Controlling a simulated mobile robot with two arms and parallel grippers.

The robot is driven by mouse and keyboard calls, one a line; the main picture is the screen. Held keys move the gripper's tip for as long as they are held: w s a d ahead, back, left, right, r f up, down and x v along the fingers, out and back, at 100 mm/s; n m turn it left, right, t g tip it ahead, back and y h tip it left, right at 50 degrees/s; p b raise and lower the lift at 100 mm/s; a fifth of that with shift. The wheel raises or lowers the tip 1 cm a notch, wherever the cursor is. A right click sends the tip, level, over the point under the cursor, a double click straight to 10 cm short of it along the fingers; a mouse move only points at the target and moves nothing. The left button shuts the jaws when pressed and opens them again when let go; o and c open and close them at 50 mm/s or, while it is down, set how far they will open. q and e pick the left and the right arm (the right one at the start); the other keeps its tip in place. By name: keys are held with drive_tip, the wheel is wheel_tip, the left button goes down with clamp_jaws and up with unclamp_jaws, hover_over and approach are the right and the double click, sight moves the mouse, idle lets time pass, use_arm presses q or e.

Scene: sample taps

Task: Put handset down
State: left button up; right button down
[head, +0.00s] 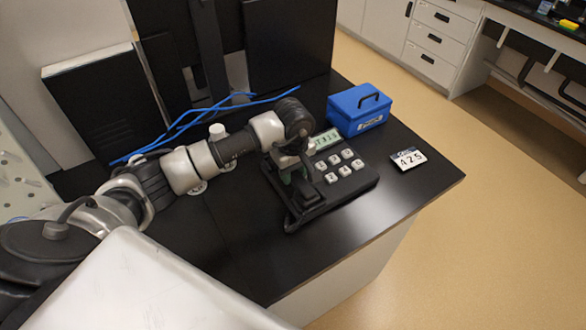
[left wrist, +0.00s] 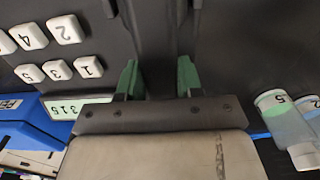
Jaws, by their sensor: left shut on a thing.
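A black desk phone (head: 352,181) with white keys and a lit display (head: 326,138) sits on the black table. My left gripper (head: 298,180) is over the left side of the phone, pointing down. In the left wrist view, the green fingertips of my left gripper (left wrist: 158,78) are on either side of the dark handset (left wrist: 155,30), shut on it. The handset (head: 311,204) is at the phone's left side, partly hidden under the gripper. I cannot tell whether it touches the cradle. My right gripper is out of view.
A blue box (head: 359,113) with a dark handle stands behind the phone. Blue cables (head: 185,121) run behind my left arm. Capped vials (left wrist: 284,122) show in the left wrist view. The table's front right is clear.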

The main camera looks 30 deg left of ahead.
use_arm(q)
drive_tip(key=shift+f, duration=0.15)
drive_tip(key=o, duration=0.9)
drive_tip(key=shift+o, duration=0.4)
